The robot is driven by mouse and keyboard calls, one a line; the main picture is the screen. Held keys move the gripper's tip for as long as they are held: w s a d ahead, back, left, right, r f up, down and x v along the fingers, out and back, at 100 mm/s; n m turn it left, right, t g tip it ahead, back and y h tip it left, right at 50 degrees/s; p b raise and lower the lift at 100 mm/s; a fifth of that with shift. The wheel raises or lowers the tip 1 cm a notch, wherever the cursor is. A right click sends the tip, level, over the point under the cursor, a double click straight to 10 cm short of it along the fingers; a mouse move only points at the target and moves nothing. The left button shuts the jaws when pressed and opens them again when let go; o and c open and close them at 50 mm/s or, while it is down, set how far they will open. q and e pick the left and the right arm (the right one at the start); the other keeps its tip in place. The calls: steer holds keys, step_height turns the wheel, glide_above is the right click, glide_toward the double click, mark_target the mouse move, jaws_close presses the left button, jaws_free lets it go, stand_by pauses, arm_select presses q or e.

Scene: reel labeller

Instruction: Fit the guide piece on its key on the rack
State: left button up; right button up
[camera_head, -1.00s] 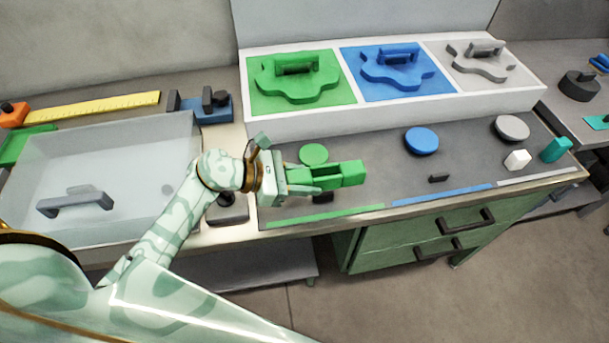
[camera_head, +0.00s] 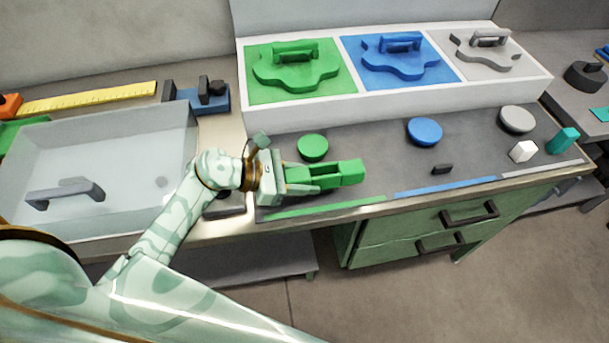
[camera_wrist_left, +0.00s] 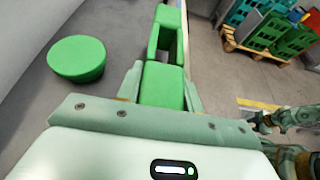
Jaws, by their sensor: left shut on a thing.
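The green guide piece (camera_head: 350,172), a long block with an open slot, is in my left gripper (camera_head: 302,183), whose jaws are shut on its near end. The piece lies level, low over the dark worktop behind the green strip. In the left wrist view the guide piece (camera_wrist_left: 163,84) runs straight out from between the fingers (camera_wrist_left: 163,92). No dark key shows at this green station, and I cannot tell whether the piece touches or sits over one. A similar dark key (camera_head: 442,169) stands bare at the blue station.
A green disc (camera_head: 313,147) stands close behind the piece. A blue disc (camera_head: 424,131), grey disc (camera_head: 517,119), white block (camera_head: 523,151) and teal block (camera_head: 563,140) stand to the right. A white rack (camera_head: 400,105) with three coloured panels is behind. A clear-lidded box (camera_head: 100,200) is left.

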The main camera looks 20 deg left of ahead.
arm_select(q)
steer(key=shift+d+f+b, duration=0.1)
steer(key=shift+f+b, duration=1.1)
steer(key=shift+f, duration=0.55)
steer(key=o, duration=1.2)
steer(key=shift+r, duration=0.1)
